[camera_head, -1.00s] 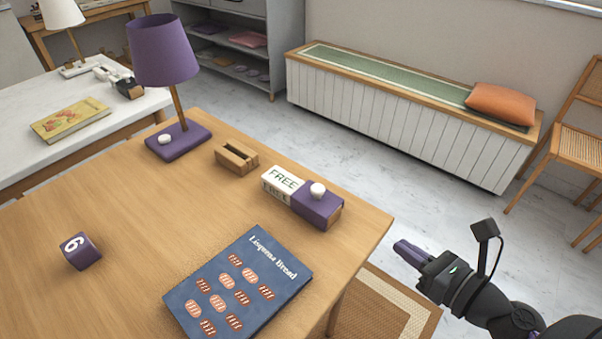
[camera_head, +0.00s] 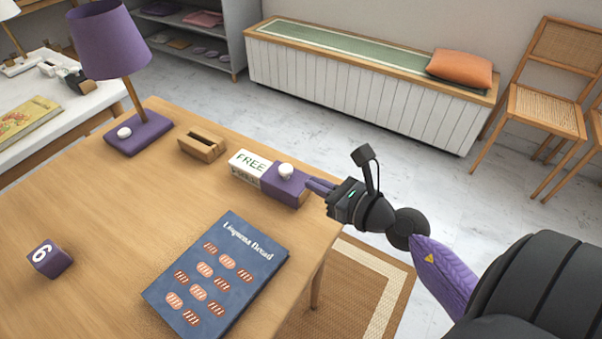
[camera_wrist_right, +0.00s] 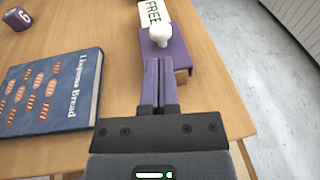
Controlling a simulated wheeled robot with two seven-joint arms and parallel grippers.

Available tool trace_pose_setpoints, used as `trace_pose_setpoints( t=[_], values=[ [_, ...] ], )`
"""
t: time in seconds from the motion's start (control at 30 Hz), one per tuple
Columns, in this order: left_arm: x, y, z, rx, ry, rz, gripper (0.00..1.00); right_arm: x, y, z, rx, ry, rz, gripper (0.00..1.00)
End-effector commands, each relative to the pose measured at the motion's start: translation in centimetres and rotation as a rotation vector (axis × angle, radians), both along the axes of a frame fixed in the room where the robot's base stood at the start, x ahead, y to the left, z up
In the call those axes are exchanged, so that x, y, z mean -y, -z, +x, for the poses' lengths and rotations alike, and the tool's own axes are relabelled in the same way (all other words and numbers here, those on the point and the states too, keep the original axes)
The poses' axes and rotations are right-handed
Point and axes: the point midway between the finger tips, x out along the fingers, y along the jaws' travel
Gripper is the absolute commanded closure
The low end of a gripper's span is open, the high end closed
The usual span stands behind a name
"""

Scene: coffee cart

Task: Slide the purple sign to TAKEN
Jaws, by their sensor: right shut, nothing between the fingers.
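The purple sign is a small block on the wooden table with a purple sliding cover (camera_head: 283,186) at its right end and a white knob (camera_head: 286,171) on top. Its left part is a white face (camera_head: 249,164) that reads FREE. In the right wrist view the purple cover (camera_wrist_right: 180,50) and knob (camera_wrist_right: 160,34) are just beyond my fingertips. My right gripper (camera_head: 318,186) is shut and empty, at the right end of the purple cover. I cannot tell whether it touches the cover. My left gripper is not in view.
A blue book (camera_head: 218,272) lies in front of the sign. A wooden card holder (camera_head: 202,147) and a purple lamp (camera_head: 137,136) stand to its left. A purple number block (camera_head: 50,259) is at the far left. The table's right edge is close to the sign.

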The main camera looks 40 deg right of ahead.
Motion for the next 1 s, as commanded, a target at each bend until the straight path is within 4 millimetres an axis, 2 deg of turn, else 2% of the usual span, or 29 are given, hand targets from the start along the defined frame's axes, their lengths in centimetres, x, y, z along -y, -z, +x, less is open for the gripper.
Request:
trace_pose_setpoints(
  t=[0.1,0.23,0.73,0.9,1.0],
  values=[
    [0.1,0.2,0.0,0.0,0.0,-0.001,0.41,-0.5,0.4,2.1,0.003,0.0,0.002,1.0],
    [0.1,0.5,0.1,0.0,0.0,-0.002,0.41,-0.8,0.8,3.5,0.001,0.0,0.001,1.0],
    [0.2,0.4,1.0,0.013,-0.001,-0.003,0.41,-1.2,0.7,4.6,0.001,0.001,0.004,1.0],
    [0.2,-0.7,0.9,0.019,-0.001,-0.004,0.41,-2.5,0.4,8.0,0.003,0.002,0.005,1.0],
    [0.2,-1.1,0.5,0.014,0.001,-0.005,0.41,-3.2,0.6,9.4,0.001,0.0,0.002,1.0]
  ],
)
